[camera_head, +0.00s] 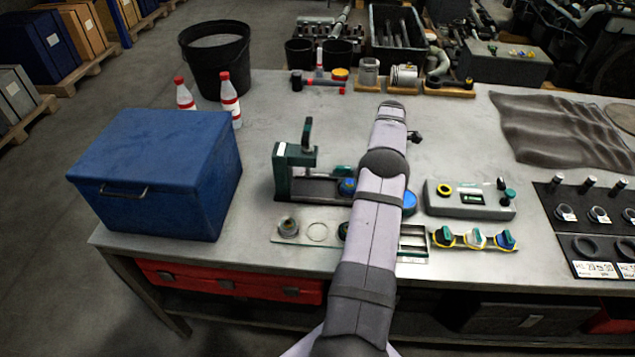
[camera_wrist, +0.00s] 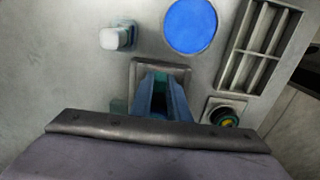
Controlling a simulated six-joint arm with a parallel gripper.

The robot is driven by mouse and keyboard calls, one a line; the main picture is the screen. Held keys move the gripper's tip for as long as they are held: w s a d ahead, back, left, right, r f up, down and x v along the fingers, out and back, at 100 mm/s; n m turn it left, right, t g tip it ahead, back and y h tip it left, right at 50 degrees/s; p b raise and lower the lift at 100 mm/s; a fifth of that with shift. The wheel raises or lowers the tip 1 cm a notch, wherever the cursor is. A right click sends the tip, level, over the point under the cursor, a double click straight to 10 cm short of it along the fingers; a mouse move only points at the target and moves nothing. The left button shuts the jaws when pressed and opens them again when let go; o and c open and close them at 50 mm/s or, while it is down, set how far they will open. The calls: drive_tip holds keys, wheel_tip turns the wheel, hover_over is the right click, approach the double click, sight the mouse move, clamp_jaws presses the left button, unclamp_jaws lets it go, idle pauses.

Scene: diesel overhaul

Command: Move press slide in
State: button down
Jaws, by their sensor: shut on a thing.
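The dark green press (camera_head: 296,165) stands upright on the bench, left of my arm in the head view. Its dark slide bed (camera_head: 322,188) runs right from its foot and passes behind my arm. In the wrist view my gripper (camera_wrist: 162,100) shows narrow blue-teal fingers, close together, over a grey square-edged piece, which I take to be the press slide (camera_wrist: 178,68). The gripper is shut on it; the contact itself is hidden.
A blue box (camera_head: 150,170) stands at the left. A grey control box (camera_head: 468,200) and several colored knobs (camera_head: 474,239) lie right of my arm. A plate with round parts (camera_head: 290,238) lies in front of the press. The bench behind the press is mostly clear.

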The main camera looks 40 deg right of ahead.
sight(348, 181)
drive_tip(key=shift+w+a, duration=1.5)
drive_tip(key=shift+w+a, duration=2.95)
drive_tip(key=c, duration=2.1)
unclamp_jaws()
drive_tip(key=o, duration=0.4)
